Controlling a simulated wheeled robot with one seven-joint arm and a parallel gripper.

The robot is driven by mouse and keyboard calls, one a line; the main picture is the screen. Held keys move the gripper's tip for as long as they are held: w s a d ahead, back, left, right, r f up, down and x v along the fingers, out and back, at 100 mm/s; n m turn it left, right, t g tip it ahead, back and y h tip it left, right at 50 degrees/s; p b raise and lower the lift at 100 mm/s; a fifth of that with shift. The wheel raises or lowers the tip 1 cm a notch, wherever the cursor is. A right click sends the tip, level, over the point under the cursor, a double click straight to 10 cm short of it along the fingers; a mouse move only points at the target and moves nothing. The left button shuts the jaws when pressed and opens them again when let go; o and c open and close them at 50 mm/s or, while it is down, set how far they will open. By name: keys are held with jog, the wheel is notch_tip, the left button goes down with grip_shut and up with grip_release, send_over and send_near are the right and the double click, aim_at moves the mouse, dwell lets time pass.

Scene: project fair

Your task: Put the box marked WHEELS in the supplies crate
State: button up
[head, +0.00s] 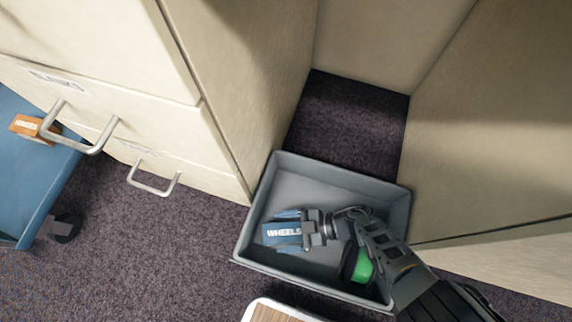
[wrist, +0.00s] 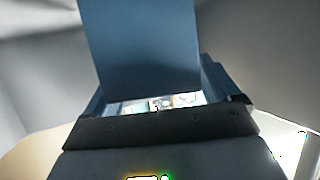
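The blue box marked WHEELS (head: 283,233) is in the head view, inside or just over the grey crate (head: 262,190) on the floor. My gripper (head: 305,230) reaches in from the lower right and is shut on the right end of the box. In the wrist view the blue box (wrist: 140,45) stands out between the fingers of my gripper (wrist: 160,100) and fills the upper middle. The crate's inside looks otherwise empty, though my arm hides its right part. I cannot tell whether the box touches the crate's floor.
Cream cabinet panels (head: 225,90) rise left and right of the crate. A drawer handle (head: 155,185) sticks out on the left. A blue surface (head: 30,180) at far left bears a small orange box (head: 30,128). A wood-topped edge (head: 272,312) shows at bottom middle.

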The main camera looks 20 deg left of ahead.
jog(key=p+v, duration=0.2)
jog(key=v, duration=0.5)
jog(key=shift+d, duration=0.2)
jog(key=shift+r, duration=0.25)
